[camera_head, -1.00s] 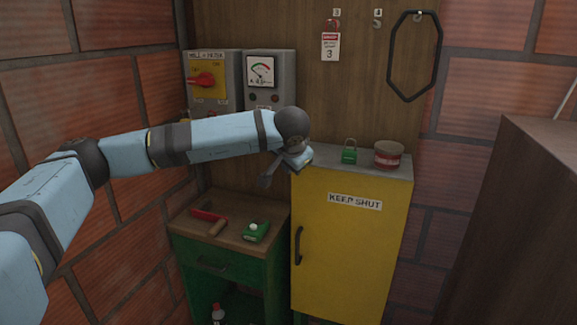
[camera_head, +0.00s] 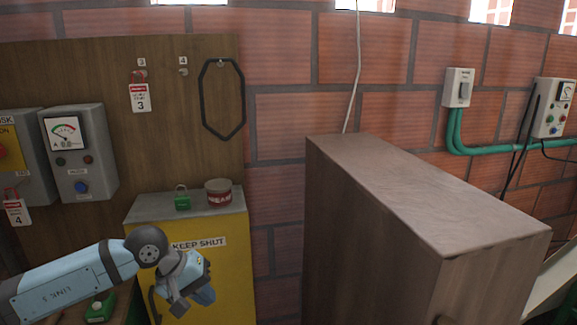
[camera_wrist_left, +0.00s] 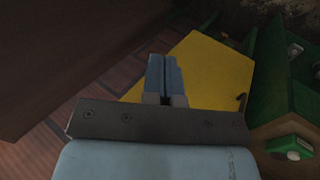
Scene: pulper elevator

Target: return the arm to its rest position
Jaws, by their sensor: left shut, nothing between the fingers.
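My left arm reaches in from the lower left in the head view. My left gripper (camera_head: 203,294) is in front of the yellow cabinet's door, below the level of its top. In the left wrist view its two blue fingers (camera_wrist_left: 163,76) are together with nothing between them. The yellow cabinet (camera_head: 228,272) carries a "KEEP SHUT" label, partly hidden by my arm. It also shows beyond the fingers in the left wrist view (camera_wrist_left: 212,75). My right gripper is not in view.
A green padlock (camera_head: 182,202) and a red tin (camera_head: 218,192) stand on the cabinet top. A tall brown cabinet (camera_head: 400,200) stands to the right. A meter box (camera_head: 80,150) and a tagged board (camera_head: 120,70) are behind. A green box (camera_head: 100,308) lies at lower left.

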